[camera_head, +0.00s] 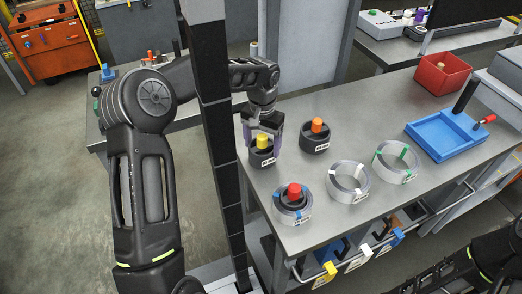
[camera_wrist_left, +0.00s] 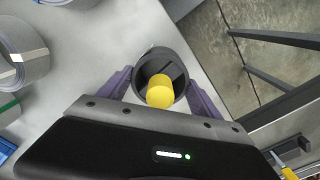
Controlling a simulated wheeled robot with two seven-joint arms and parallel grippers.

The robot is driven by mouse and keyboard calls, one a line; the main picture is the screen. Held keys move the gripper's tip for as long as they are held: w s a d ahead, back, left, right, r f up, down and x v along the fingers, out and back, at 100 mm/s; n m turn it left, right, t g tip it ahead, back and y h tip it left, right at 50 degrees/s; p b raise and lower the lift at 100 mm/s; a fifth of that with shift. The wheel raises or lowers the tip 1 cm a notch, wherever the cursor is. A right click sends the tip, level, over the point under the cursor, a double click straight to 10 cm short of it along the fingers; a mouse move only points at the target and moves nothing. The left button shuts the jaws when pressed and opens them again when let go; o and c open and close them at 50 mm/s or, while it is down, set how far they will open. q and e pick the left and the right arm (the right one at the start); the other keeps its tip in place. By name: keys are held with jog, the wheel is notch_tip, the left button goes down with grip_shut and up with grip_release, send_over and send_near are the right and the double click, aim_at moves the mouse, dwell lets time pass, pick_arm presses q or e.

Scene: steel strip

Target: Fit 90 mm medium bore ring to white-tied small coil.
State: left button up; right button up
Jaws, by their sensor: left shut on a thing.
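A black ring with a yellow knob (camera_head: 262,157) stands at the left end of the steel bench; its label is too small to read. My left gripper (camera_head: 262,137) is shut on it from above. In the left wrist view the fingers (camera_wrist_left: 160,88) flank this black ring (camera_wrist_left: 147,62). A black ring with an orange knob (camera_head: 315,138) stands to its right. A black ring with a red knob (camera_head: 293,192) sits inside a steel coil (camera_head: 284,216). An empty white-tied coil (camera_head: 348,183) lies right of that.
An empty green-tied coil (camera_head: 395,162) lies right of the white-tied one. Farther right are a blue tray (camera_head: 445,136) and a red bin (camera_head: 442,74). Bare bench top lies behind the coils.

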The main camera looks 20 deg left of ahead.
aim_at(262, 135)
pick_arm(q)
jog(key=c, duration=0.8)
jog(key=shift+r+p, duration=1.25)
jog(key=shift+r, duration=0.8)
jog(key=shift+f, duration=0.1)
